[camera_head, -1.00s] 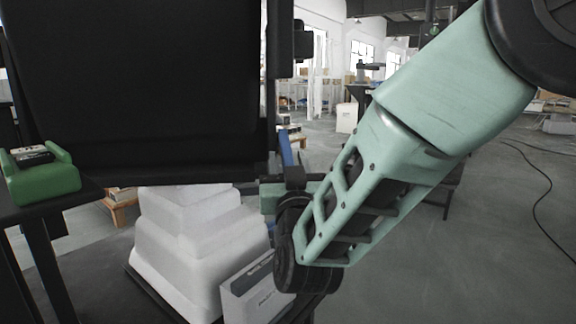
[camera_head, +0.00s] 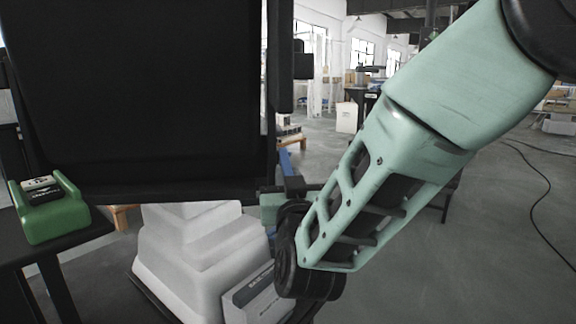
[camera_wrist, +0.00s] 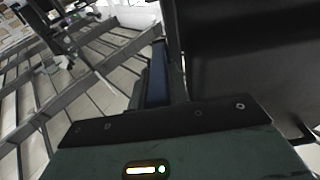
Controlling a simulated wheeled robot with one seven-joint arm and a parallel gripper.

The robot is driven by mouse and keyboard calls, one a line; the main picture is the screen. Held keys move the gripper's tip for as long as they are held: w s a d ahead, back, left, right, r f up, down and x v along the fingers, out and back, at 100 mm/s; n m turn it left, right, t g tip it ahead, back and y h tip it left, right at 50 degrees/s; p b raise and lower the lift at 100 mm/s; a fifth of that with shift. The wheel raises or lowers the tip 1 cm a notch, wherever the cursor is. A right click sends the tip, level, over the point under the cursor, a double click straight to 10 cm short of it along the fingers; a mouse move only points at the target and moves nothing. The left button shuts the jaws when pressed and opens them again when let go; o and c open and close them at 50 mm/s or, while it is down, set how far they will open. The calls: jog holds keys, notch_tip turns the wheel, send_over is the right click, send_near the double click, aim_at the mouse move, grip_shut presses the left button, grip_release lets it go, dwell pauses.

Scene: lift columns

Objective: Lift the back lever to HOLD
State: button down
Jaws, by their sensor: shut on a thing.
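A narrow blue bar (camera_head: 285,162), which looks like the lever, stands at the lower right edge of a large black panel (camera_head: 140,90). My gripper (camera_head: 289,180) is at the bar's lower end, beside the panel's bottom right corner. In the wrist view the blue bar (camera_wrist: 157,78) rises from the gripper's dark front plate, close to the black surface on the right. My gripper is shut on the bar. Its fingertips are largely hidden, and no HOLD marking is readable.
A white stepped block (camera_head: 190,250) and a printed box (camera_head: 255,296) stand below the panel. A green holder (camera_head: 48,212) sits on a dark table at left. A cable (camera_head: 540,200) lies on the open floor at right.

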aim_at(288, 171)
notch_tip(288, 171, up, 3)
jog(key=g+p, duration=0.2)
jog(key=p, duration=0.5)
jog(key=shift+s+r+g, duration=0.1)
jog(key=shift+s+g, duration=0.05)
jog(key=shift+g, duration=0.25)
jog(key=r+g+p, duration=0.1)
jog(key=g+p, duration=0.1)
jog(key=p, duration=0.4)
jog(key=shift+h, duration=0.3)
jog(key=shift+w+r+p, duration=0.35)
jog(key=shift+r+p, duration=0.15)
jog(key=c, duration=1.3)
grip_release()
jog(key=shift+f, duration=0.15)
jog(key=shift+s, duration=0.1)
